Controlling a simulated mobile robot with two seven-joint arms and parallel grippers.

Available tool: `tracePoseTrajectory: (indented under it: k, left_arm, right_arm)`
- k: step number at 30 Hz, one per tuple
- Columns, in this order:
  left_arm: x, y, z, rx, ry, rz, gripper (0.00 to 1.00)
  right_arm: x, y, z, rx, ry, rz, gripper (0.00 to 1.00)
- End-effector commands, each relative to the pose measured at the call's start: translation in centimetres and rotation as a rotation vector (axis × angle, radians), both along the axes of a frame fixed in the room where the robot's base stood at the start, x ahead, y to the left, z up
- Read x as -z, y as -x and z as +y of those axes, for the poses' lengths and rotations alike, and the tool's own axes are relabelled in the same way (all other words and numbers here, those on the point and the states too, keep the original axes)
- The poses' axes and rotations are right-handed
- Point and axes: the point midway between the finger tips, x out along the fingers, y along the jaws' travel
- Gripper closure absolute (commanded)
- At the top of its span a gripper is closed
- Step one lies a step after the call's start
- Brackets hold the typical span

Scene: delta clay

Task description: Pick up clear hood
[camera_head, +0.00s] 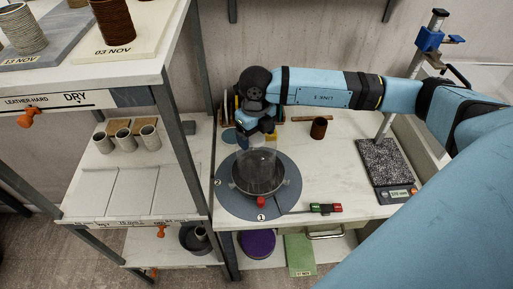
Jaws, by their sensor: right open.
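The clear hood (258,171) is a see-through cylinder standing upright over a dark round base on a grey disc (231,203) with numbered marks. My right gripper (257,142) is directly above the hood, pointing down at its top. Its jaws are open, with a yellow part showing near the fingertips. I cannot tell whether the fingers touch the hood's top. My left gripper is not in view.
A brown cup (319,128) stands behind, right of the hood. A scale with a speckled plate (383,161) is at right. A shelf rack (186,90) stands close on the left.

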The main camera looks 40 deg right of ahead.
Motion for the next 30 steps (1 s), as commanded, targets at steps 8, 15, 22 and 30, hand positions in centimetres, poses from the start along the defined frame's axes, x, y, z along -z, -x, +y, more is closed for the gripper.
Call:
tracePoseTrajectory:
  k: [8, 15, 22, 30]
  left_arm:
    - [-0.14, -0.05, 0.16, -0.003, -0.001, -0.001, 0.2]
    - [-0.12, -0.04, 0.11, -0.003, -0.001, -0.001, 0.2]
    - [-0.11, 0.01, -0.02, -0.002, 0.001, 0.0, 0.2]
    - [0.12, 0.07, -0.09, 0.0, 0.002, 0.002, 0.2]
  right_arm:
    - [0.86, 0.02, 0.02, -0.001, 0.0, 0.0, 0.18]
    - [0.83, 0.02, 0.02, -0.001, 0.0, 0.0, 0.62]
    - [0.79, 0.0, 0.02, -0.001, 0.0, 0.0, 0.87]
    - [0.01, -0.06, 0.03, 0.0, -0.001, -0.002, 0.87]
